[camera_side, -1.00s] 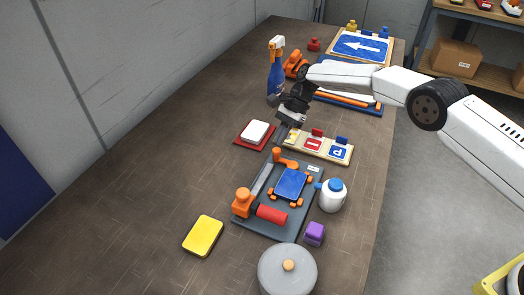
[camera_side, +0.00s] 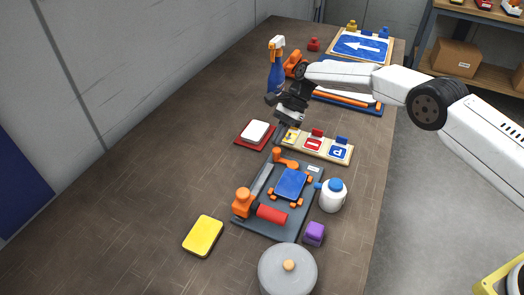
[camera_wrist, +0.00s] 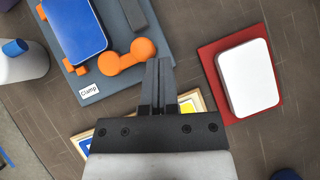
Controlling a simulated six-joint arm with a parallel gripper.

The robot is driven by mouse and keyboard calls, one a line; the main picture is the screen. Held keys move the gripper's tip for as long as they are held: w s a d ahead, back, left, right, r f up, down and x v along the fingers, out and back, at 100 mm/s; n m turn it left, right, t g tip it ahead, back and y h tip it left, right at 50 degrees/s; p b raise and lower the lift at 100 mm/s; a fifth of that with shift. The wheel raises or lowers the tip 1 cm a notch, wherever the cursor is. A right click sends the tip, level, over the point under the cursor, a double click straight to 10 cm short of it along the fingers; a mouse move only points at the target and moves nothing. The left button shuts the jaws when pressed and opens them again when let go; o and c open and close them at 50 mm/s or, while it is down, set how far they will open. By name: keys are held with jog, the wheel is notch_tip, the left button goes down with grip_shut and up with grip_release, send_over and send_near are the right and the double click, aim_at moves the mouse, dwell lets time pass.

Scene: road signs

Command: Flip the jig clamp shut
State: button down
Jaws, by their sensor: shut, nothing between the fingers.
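The jig is a dark grey plate (camera_side: 262,226) on the table, labelled "Clamp" in the wrist view (camera_wrist: 90,91). A blue plate (camera_side: 290,183) lies on it between small orange blocks. An orange post (camera_side: 243,203) and a red cylinder (camera_side: 272,214) are at its near end. A grey bar (camera_side: 262,180) runs along its left side. An orange double-knobbed piece (camera_side: 284,160) is at the far end, also in the wrist view (camera_wrist: 125,57). My gripper (camera_side: 281,135) is shut and empty beyond the far end. In the wrist view its fingertips (camera_wrist: 158,62) appear beside the orange piece; contact is unclear.
A wooden sign rack (camera_side: 318,150) lies just beyond the jig, partly under my gripper. A white block on a red tray (camera_side: 241,137) is to the left. A white bottle (camera_side: 332,196), purple block (camera_side: 314,233), grey lidded pot (camera_side: 287,270) and yellow block (camera_side: 203,236) surround the jig.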

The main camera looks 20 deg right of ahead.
jog(key=v, duration=0.7)
jog(key=shift+d, duration=0.25)
jog(key=shift+w+r, duration=0.1)
jog(key=s+d+r+n+t+h, duration=0.4)
jog(key=s+d+n+h, duration=0.15)
jog(key=s+d, duration=0.6)
jog(key=s+d+n+t, duration=0.1)
jog(key=s+d+n, duration=0.1)
jog(key=s, duration=0.8)
jog(key=s+d+n+t+h, duration=0.1)
jog(key=s+d+n, duration=0.2)
jog(key=s, duration=0.7)
jog(key=shift+s+d+f+n, duration=0.25)
jog(key=shift+d+f+n, duration=0.15)
jog(key=shift+n, duration=0.65)
